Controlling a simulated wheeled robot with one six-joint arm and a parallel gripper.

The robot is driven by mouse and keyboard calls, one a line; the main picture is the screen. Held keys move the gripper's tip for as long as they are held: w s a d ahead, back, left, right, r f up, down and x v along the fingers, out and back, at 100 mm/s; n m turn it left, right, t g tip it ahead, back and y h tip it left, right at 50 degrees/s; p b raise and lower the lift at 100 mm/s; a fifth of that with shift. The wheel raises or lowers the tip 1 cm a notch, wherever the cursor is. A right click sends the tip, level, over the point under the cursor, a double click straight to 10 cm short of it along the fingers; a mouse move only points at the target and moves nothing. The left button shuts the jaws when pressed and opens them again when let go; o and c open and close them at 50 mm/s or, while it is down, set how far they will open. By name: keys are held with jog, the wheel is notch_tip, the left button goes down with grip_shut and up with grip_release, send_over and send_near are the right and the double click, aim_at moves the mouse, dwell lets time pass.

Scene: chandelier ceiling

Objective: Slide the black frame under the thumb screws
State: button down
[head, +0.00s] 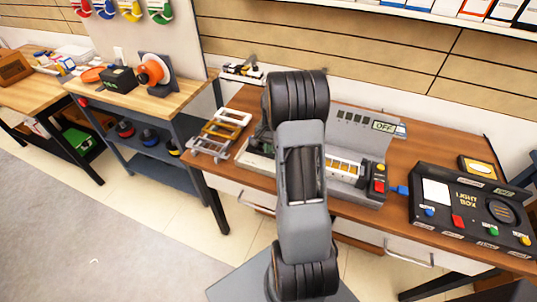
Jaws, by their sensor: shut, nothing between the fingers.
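My arm stands in the middle of the head view and hides part of the wooden workbench (408,150). My gripper is hidden behind the arm. I cannot make out a black frame for certain. Silver and gold open frames (222,130) lie close together at the bench's left end. A dark part and a pale-edged tray or base (254,163) show just left of my arm, mostly covered. I cannot pick out the thumb screws; they are hidden or too small to tell.
A grey machine (380,150) with an "OFF" display and red and yellow buttons stands right of my arm. A black light box (465,212) is at the bench's right. A shelved side bench (150,105) stands left. Open floor (110,240) lies at front left.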

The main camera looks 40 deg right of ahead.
jog(key=shift+a+f, duration=0.1)
jog(key=shift+f, duration=0.1)
jog(key=shift+w+r+p, duration=0.15)
jog(key=shift+r+p, duration=0.5)
jog(key=shift+r, duration=0.1)
jog(key=shift+f, duration=0.25)
jog(key=w+d, duration=0.2)
jog(key=d, duration=0.1)
jog(key=w+d+b, duration=0.1)
jog(key=w+d, duration=0.1)
jog(key=d, duration=0.1)
jog(key=w+d+b, duration=0.1)
jog(key=w+d, duration=0.1)
jog(key=d, duration=0.2)
jog(key=shift+w+r, duration=0.1)
jog(key=shift+w, duration=0.1)
